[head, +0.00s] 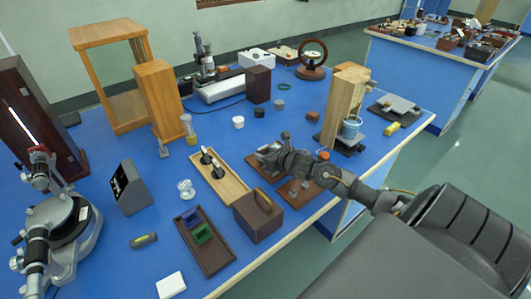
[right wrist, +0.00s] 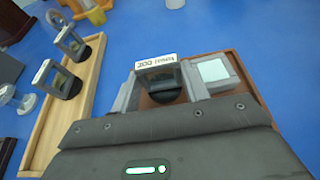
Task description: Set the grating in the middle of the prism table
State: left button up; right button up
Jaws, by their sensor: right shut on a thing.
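The grating (right wrist: 157,72) is a small dark-framed plate on a round black foot, with a white printed label on top. In the right wrist view it stands between the two grey fingers of my right gripper (right wrist: 158,84), which is shut on it. In the head view my right gripper (head: 268,151) is over a brown board right of the wooden tray, and the grating is hard to make out there. The spectrometer with its dark round table (head: 70,222) stands at the far left, well away from my right gripper. My left gripper is not in view.
A wooden tray (head: 230,188) with two similar framed mounts lies left of my right gripper. A brown box (head: 258,222), a dark tray (head: 206,248) with coloured pieces and a slanted black box (head: 130,188) stand between it and the spectrometer. Tall wooden pieces stand behind.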

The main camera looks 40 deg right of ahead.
jog(key=shift+f, duration=0.2)
jog(key=o, duration=1)
jog(key=shift+r, duration=0.1)
